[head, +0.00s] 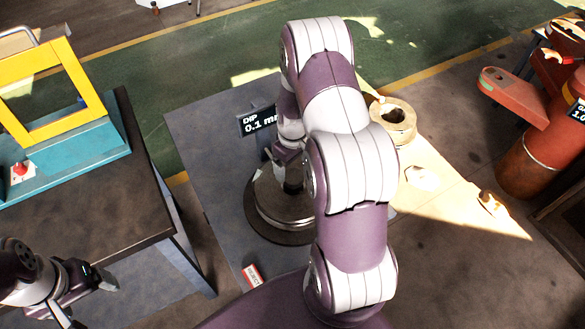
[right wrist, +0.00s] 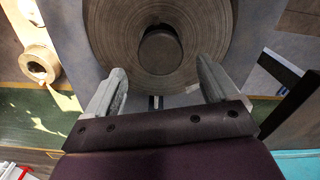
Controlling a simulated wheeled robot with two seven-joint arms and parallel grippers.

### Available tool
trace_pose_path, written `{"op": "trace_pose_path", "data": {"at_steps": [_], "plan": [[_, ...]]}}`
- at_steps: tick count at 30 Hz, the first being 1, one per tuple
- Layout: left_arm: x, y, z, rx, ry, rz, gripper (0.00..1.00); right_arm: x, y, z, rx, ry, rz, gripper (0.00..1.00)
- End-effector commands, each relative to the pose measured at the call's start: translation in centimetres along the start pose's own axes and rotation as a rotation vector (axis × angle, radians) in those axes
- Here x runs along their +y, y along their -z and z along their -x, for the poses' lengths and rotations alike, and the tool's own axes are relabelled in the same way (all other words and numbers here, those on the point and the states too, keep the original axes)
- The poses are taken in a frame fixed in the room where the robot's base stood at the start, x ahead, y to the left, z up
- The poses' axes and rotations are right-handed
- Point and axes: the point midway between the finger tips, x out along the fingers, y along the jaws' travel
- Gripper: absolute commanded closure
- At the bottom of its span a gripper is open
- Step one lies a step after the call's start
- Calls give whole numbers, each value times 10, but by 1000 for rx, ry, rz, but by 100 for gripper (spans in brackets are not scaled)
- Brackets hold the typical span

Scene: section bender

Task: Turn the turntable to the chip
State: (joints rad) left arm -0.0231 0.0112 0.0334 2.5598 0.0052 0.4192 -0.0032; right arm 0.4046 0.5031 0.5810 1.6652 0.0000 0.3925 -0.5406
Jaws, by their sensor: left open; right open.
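The turntable (head: 270,205) is a round grey-brown disc on a dark base on the grey table, partly hidden behind my right arm. In the right wrist view the disc (right wrist: 112,35) shows concentric rings and a dark round centre (right wrist: 160,55). My right gripper (right wrist: 158,88) is open, its two fingers spread over the near part of the disc with nothing between them; contact cannot be told. My left gripper (head: 88,292) is open and empty at lower left.
A black display reading "DIP 0.1 m…" (head: 258,121) stands behind the turntable. A yellow frame on a teal base (head: 75,145) stands on the left table. A beige ring-shaped coil (head: 393,120) is at right. A red machine (head: 545,140) stands far right.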

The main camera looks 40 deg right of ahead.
Motion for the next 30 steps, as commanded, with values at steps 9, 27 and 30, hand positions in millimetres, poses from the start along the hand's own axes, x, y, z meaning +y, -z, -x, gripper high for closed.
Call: {"op": "trace_pose_path", "data": {"at_steps": [9, 27, 30], "plan": [[0, 1, 10, 0, 0, 0, 12, 0, 0, -37, 0, 0, -1, 12], [0, 1, 9, 0, 0, 0, 12, 0, 0, -39, 0, 0, -2, 93], [0, 1, 9, 0, 0, 0, 12, 0, 0, -39, 0, 0, -13, 93]]}}
